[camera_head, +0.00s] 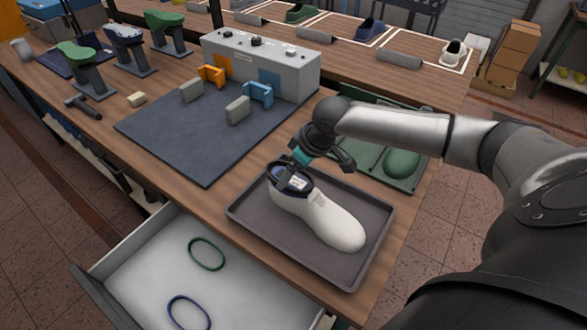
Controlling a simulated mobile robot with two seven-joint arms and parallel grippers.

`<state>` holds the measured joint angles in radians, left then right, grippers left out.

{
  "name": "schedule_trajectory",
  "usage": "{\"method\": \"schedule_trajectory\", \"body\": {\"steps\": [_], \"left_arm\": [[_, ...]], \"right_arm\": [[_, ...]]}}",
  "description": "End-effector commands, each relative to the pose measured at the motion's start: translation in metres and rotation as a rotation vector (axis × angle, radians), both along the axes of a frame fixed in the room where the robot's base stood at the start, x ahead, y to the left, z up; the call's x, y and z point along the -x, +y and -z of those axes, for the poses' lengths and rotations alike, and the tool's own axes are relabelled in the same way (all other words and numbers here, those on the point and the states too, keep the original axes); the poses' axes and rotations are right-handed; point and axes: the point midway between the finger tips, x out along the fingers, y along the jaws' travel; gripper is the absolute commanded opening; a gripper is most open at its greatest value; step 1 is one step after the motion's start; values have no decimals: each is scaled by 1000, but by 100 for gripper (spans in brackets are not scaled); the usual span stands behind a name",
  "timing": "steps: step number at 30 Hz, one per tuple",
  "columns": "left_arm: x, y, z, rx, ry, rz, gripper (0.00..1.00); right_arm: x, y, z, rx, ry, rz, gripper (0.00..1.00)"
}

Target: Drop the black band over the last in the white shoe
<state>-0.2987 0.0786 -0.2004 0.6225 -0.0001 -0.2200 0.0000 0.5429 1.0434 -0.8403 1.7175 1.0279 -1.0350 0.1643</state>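The white shoe (325,217) lies on a dark grey tray, its opening toward the upper left and its toe toward the lower right. A last (278,173) shows in the opening as a dark bluish shape with a white label beside it. Dark material lies around the opening; I cannot tell whether it is the black band or the shoe's collar. My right gripper (318,160) is just above the opening, pointing down, with a teal part at one fingertip. Whether its fingers are open or shut on a band is unclear. My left gripper is out of view.
An open white drawer (150,262) in front holds a green band (206,254) and a blue band (189,313). A dark mat (200,130) and a grey control box (262,65) are behind. A green tray (405,165) lies behind my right forearm. Lasts on stands are at the back left.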

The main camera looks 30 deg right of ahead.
Motion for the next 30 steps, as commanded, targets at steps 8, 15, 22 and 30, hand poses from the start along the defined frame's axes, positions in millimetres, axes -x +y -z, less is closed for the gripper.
{"method": "schedule_trajectory", "body": {"steps": [8,15,22,30], "left_arm": [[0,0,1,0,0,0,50],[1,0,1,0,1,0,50],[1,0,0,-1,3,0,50],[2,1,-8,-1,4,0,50]], "right_arm": [[2,0,6,1,5,-2,34],[1,0,5,1,4,0,100],[2,0,2,1,3,-1,100],[18,-8,-40,5,1,0,100]]}}
